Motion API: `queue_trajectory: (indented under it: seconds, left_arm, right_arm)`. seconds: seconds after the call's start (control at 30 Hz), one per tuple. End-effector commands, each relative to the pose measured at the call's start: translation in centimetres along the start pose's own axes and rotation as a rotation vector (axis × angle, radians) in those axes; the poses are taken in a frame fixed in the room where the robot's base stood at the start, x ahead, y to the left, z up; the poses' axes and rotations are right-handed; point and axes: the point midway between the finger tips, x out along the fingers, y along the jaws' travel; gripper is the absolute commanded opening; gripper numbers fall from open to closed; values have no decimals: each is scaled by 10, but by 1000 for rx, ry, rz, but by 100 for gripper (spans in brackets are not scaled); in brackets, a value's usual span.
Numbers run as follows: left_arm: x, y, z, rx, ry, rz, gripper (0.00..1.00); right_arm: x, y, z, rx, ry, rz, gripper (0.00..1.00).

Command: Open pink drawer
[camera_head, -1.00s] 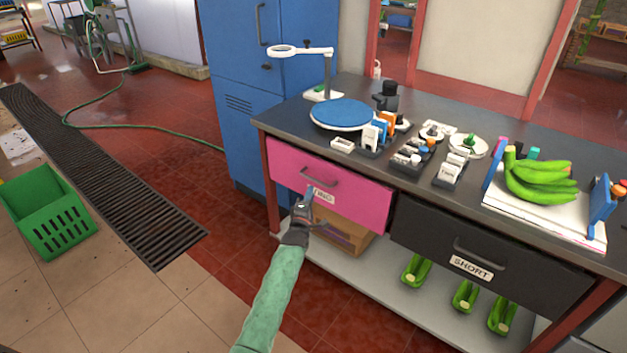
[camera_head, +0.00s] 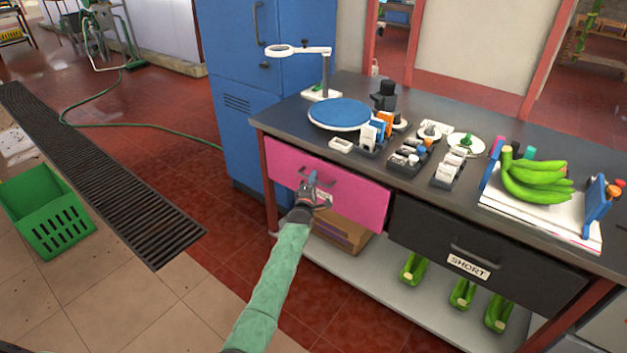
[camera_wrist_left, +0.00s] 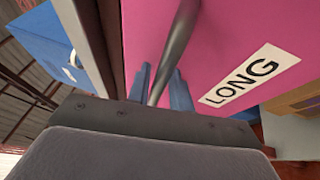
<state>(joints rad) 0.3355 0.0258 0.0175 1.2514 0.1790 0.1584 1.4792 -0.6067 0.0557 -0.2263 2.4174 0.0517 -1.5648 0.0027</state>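The pink drawer (camera_head: 352,196) is shut under the left part of the workbench. Its grey bar handle (camera_head: 318,176) is on the front, above a label that reads LONG in the left wrist view (camera_wrist_left: 250,76). My left gripper (camera_head: 311,182) is at the handle and hides part of it and of the label. In the left wrist view, its two blue-grey fingers (camera_wrist_left: 161,82) stand apart with the handle bar (camera_wrist_left: 175,48) running between them. Pink shows beside the bar, so they do not look closed on it. My right gripper is not in view.
A black drawer (camera_head: 425,238) labelled SHORT is to the right. The dark worktop (camera_head: 400,187) carries a blue turntable (camera_head: 340,113), small holders and green bananas (camera_head: 535,180). A lower shelf (camera_head: 385,284) holds a cardboard box (camera_head: 338,236).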

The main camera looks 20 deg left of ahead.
Motion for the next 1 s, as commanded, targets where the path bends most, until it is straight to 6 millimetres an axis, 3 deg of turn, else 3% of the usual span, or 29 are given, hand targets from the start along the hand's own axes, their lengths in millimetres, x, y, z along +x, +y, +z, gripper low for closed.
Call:
queue_trajectory:
  seconds: [0.2, 0.3, 0.33, 0.67, 1.0]
  left_arm:
    - [0, 0, 0, 0, 0, 0, 22]
    - [0, 0, 0, 0, 0, 0, 2]
    - [0, 0, 0, 0, 0, 0, 0]
    - [-4, 1, -2, 2, 0, -1, 0]
    - [-46, 10, -19, 2, 0, -2, 0]
  right_arm:
    - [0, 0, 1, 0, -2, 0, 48]
    - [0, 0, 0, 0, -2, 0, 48]
    - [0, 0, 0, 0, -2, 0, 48]
    - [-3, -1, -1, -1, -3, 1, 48]
    - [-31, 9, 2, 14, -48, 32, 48]
